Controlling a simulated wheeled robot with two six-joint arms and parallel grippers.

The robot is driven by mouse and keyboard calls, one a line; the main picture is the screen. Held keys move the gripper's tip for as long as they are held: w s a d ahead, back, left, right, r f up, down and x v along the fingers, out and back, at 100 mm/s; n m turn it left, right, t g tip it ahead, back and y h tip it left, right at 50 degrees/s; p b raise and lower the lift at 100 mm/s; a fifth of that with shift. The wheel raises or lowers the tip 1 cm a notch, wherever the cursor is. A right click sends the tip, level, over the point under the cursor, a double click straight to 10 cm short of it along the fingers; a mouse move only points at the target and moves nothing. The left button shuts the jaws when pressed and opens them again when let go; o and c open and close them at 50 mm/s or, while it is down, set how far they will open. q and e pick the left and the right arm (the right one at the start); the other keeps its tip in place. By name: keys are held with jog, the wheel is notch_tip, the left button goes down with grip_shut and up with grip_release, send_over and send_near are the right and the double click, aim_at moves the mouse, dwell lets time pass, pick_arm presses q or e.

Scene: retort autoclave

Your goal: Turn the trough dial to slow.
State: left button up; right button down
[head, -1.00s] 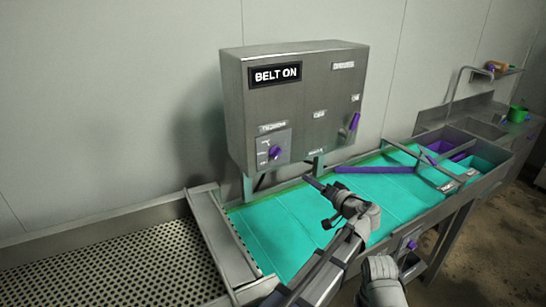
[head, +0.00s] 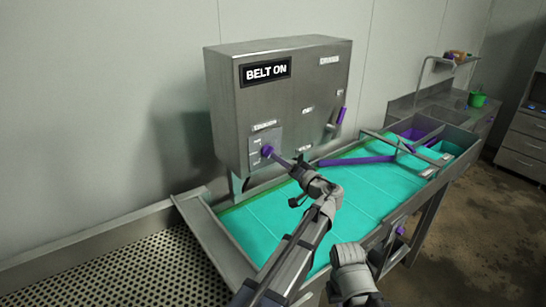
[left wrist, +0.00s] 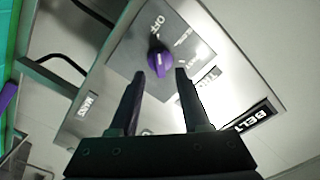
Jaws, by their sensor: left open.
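The trough dial is a purple knob (head: 267,151) on a small plate at the lower left of the grey control box (head: 225,110). In the left wrist view the dial (left wrist: 159,60) sits between and just beyond my left gripper's tips (left wrist: 160,73). Those two dark fingers are open, one on each side of it, and I cannot tell whether they touch it. In the head view my left gripper (head: 276,156) reaches the dial from the lower right.
A BELT ON sign (head: 266,71) is on the box, with a second purple handle (head: 341,116) at its right. A teal belt (head: 350,190) runs below, with a purple bar (head: 355,160) across it. A perforated metal conveyor (head: 150,275) lies at lower left.

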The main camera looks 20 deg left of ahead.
aim_at(269, 152)
pick_arm(q)
jog(key=shift+x, duration=2.1)
grip_shut()
